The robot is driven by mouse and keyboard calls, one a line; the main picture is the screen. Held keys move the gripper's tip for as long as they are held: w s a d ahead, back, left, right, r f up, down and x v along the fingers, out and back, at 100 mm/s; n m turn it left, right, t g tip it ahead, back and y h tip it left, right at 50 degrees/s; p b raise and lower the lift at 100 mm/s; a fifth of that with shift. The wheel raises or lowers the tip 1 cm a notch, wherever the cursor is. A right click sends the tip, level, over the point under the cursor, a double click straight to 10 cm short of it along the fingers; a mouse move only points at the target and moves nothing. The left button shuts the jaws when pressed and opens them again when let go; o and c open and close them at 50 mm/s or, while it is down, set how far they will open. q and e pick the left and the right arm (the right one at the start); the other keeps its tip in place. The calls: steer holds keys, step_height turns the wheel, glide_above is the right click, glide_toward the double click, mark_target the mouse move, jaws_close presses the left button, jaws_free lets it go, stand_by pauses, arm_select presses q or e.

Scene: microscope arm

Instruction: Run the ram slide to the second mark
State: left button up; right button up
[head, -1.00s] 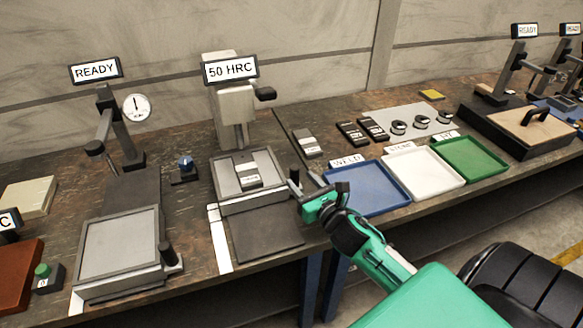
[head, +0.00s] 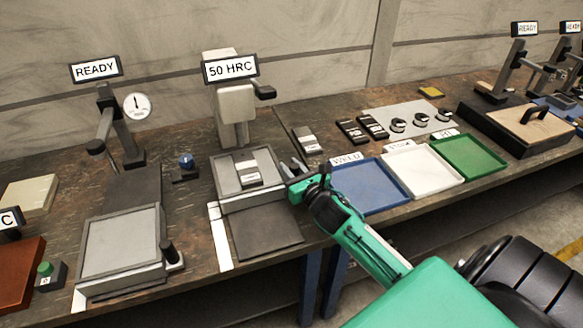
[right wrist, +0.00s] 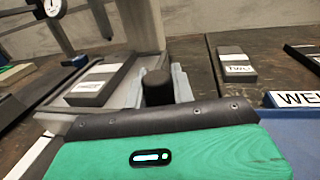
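The ram slide is most likely the grey tray-like carriage (head: 228,186) under the gauge head (head: 236,105) with the "50 HRC" display. It sits at the back of a dark track (head: 262,235). A pale strip (head: 220,240) runs along the track's left side; I cannot make out its marks. A labelled block (head: 248,174) lies on the carriage. My right gripper (head: 291,167) is at the carriage's right side. In the right wrist view, a black upright knob (right wrist: 157,87) stands between its fingers. I cannot tell whether they press on it. My left gripper is not in view.
A similar station with a "READY" display (head: 95,69) and its own carriage (head: 120,245) stands to the left. A blue knob (head: 185,162) sits between the stations. Blue (head: 372,205), white (head: 405,175) and green trays (head: 470,155) lie to the right.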

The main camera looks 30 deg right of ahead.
jaws_close()
steer(key=shift+w+d, duration=0.2)
steer(key=shift+w, duration=0.55)
steer(key=shift+w+d, duration=0.2)
steer(key=shift+w, duration=0.6)
steer(key=shift+w+d, duration=0.2)
steer(key=shift+w, duration=0.55)
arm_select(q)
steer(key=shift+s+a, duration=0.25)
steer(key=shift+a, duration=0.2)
arm_select(e)
steer(key=shift+r, duration=0.15)
